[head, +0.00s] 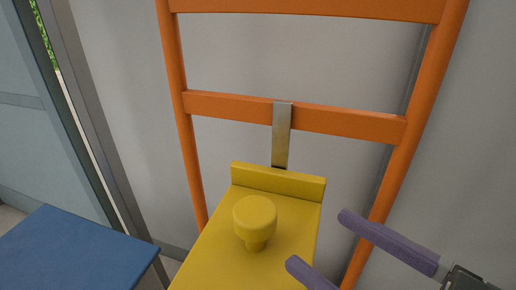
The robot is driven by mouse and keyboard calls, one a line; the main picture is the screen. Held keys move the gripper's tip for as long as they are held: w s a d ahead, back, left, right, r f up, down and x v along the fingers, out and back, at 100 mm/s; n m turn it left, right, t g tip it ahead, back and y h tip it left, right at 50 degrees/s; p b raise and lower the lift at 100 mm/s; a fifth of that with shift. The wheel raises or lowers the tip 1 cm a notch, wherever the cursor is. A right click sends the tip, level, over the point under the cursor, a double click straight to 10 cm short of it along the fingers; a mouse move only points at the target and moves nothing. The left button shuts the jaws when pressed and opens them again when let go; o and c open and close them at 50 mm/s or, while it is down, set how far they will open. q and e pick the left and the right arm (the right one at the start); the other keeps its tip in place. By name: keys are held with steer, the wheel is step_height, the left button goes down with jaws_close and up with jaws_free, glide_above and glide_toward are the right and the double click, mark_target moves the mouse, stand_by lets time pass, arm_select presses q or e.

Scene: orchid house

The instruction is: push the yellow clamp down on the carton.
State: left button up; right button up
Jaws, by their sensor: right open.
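The yellow clamp (215,262) is a flat plate with a raised back lip and a round knob (255,217) on top. It sits in the lower middle of the head view, in front of an orange frame (345,122). A metal strap (281,135) hangs over the frame's crossbar, down to behind the clamp's lip. My right gripper (316,239) has two purple fingers and is open and empty, just right of the knob. I see no carton; anything below the clamp is hidden or out of the picture. My left gripper is not in view.
The orange frame has two uprights, and the right one stands close behind my right gripper. A blue flat surface (75,250) is at the lower left. Behind the frame is a grey wall (130,130). Glass panels (40,150) are at the far left.

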mark_target(272, 226)
steer(key=w+a, duration=0.1)
steer(key=a, duration=0.1)
steer(key=w+a+n+y+b, duration=0.1)
steer(key=w+a, duration=0.1)
steer(key=a, duration=0.1)
steer(key=w+a+g+y, duration=0.1)
steer(key=a, duration=0.2)
steer(key=shift+w+a+r+n+b, duration=0.1)
steer(key=shift+w+a+n+b, duration=0.05)
steer(key=shift+w+n+b, duration=0.2)
steer(key=c, duration=0.7)
jaws_close()
